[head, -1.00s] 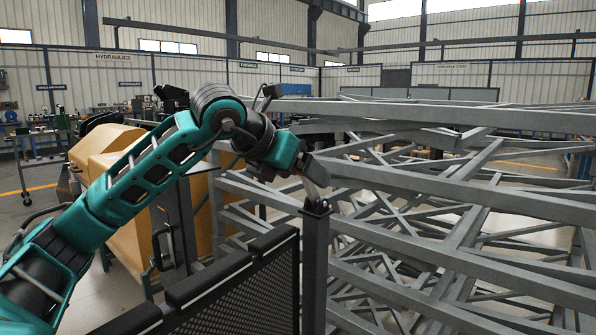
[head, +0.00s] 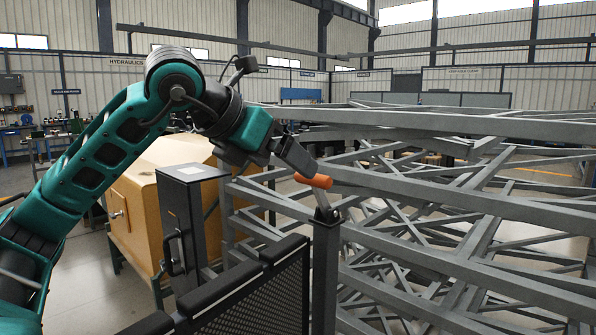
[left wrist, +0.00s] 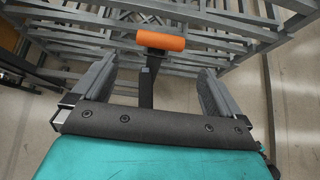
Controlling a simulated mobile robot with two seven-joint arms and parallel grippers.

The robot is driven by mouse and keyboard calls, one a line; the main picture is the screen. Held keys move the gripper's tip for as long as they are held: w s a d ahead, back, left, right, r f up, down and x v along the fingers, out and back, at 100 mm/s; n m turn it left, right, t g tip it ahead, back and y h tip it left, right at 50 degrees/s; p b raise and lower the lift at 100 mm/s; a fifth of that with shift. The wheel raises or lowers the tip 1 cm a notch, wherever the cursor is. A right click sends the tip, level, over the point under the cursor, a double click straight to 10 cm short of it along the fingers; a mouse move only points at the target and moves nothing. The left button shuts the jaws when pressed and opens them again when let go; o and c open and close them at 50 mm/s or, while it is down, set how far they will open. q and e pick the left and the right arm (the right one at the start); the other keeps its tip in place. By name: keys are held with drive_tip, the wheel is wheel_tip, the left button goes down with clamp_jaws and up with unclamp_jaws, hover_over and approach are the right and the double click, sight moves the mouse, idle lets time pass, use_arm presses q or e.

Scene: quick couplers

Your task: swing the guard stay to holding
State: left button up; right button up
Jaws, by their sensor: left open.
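The guard stay is a dark bar with an orange grip (head: 313,180), standing tilted on top of a grey post (head: 325,270) in the head view. In the left wrist view the orange grip (left wrist: 161,41) lies crosswise beyond the fingertips, with the dark bar (left wrist: 148,82) running back between the fingers. My left gripper (head: 300,165) is at the upper left of the grip in the head view. In the left wrist view its two fingers (left wrist: 155,85) are wide apart, one on each side of the bar, with no contact visible. My right gripper is not seen.
A black mesh guard panel (head: 265,290) stands left of the post. Grey steel lattice frames (head: 460,200) fill the right side. A tan cabinet (head: 145,200) and a dark box post with a handle (head: 190,215) stand behind the panel.

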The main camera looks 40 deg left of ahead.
use_arm(q)
drive_tip(key=v, duration=0.3)
drive_tip(key=shift+s+r, duration=0.15)
drive_tip(key=shift+s, duration=0.1)
idle(0.5)
